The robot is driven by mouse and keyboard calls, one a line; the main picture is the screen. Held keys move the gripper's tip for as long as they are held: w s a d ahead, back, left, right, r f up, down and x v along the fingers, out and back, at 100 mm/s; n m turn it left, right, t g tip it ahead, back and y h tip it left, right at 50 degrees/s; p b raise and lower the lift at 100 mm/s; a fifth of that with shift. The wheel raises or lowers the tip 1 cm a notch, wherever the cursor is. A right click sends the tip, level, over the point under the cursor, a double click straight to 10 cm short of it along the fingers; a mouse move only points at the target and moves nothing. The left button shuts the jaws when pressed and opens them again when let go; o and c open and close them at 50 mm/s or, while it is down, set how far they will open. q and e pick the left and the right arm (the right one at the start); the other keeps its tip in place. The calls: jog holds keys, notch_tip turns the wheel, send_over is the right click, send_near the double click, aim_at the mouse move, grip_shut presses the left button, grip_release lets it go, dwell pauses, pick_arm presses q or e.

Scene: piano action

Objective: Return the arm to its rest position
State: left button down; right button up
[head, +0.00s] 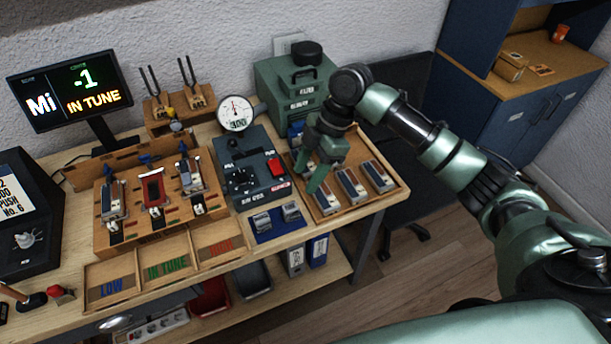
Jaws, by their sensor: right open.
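My right arm (450,152) reaches in from the right side of the head view, green with dark joints. Its gripper (309,172) points down over the left part of a wooden tray (392,196) at the right end of the bench. The fingers are apart and I see nothing held between them. Several small blocks with dark and red faces lie in the tray, one of them a dark block (351,184) just right of the fingers. Whether a fingertip touches the tray or a block, I cannot tell. My left gripper is not in view.
A grey device with a red switch (276,166) and a round gauge (235,113) stand left of the gripper. A green case (296,88) stands behind. A wooden rack (150,222), sorting bins (165,258) and a monitor reading "IN TUNE" (68,91) are further left.

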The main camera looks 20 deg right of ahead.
dwell(0.3)
jog(key=s+a+f, duration=0.1)
jog(key=s+f, duration=0.1)
jog(key=s+a+f+m, duration=0.1)
jog(key=s+a+f, duration=0.1)
jog(key=s+a+f+m, duration=0.1)
jog(key=s+a+f, duration=0.1)
jog(key=f, duration=0.1)
jog(key=shift+a+f+t, duration=0.1)
jog(key=shift+a+t, duration=0.05)
jog(key=shift+t, duration=0.15)
jog(key=s+a+f+m+t, duration=0.2)
jog(key=s+f+m, duration=0.25)
jog(key=s, duration=0.25)
jog(key=s+d+r+m+t+h, duration=0.1)
jog(key=s+d+m+h, duration=0.3)
jog(key=s+d+m, duration=0.55)
jog(key=s+a+f+g, duration=0.1)
jog(key=s+f, duration=0.1)
jog(key=f, duration=1.2)
jog(key=s+f, duration=0.2)
jog(key=f, duration=1.2)
jog(key=s+d+f+g+b, duration=0.1)
jog(key=s+d+f, duration=0.1)
jog(key=s+f, duration=1.4)
jog(key=shift+s+d+h+b, duration=0.3)
jog(key=shift+s, duration=0.15)
